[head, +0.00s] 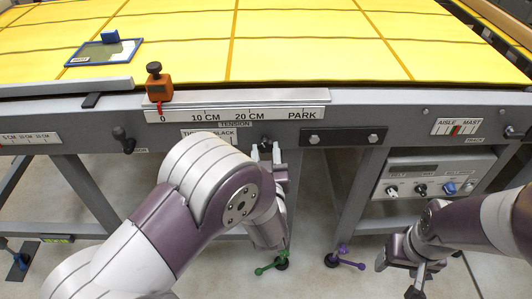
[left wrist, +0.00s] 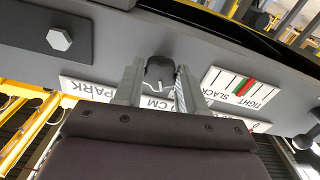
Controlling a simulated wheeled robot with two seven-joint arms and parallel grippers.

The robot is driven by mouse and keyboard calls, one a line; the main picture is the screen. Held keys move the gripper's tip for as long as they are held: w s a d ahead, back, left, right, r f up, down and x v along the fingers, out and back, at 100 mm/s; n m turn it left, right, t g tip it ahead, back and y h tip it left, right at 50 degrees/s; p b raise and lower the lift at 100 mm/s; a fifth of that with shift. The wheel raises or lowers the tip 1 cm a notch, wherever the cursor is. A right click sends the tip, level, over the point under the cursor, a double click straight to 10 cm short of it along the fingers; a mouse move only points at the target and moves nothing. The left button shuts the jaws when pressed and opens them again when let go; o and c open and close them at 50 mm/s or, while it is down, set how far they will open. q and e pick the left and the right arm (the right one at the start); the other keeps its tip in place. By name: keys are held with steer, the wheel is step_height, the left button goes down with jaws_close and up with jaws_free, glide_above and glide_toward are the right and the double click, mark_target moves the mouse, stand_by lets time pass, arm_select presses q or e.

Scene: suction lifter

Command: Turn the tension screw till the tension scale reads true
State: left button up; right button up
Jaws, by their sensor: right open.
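The tension screw is a dark knob (head: 265,143) on the front rail; it also shows in the left wrist view (left wrist: 160,69). My left gripper (head: 265,153) has one finger on each side of the knob, close against it in the wrist view (left wrist: 160,82). The tension scale (left wrist: 237,87) is a white plate marked TIGHT and SLACK. A red mark and a green mark sit side by side on it, the red nearer the TIGHT end. In the head view my arm partly covers this plate (head: 205,134). My right gripper (head: 415,285) is open and empty, low at the right.
An orange slider (head: 158,88) stands at 0 on the centimetre scale (head: 230,113). A control box (head: 435,173) hangs under the rail at right. A second AISLE MAST scale (head: 456,128) is above it. Green (head: 272,265) and purple (head: 344,260) levers are near the floor.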

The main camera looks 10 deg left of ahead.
arm_select(q)
steer(key=shift+c, duration=1.4)
steer(key=m+p, duration=0.2)
steer(key=m, duration=0.1)
steer(key=shift+r+p, duration=0.3)
steer(key=shift+p, duration=0.1)
steer(key=shift+f+m, duration=0.1)
steer(key=shift+m, duration=0.5)
steer(key=shift+f+m, duration=0.15)
steer(key=shift+m, duration=0.15)
steer(key=o, duration=1.1)
steer(key=shift+c, duration=0.2)
steer(key=shift+f, duration=0.1)
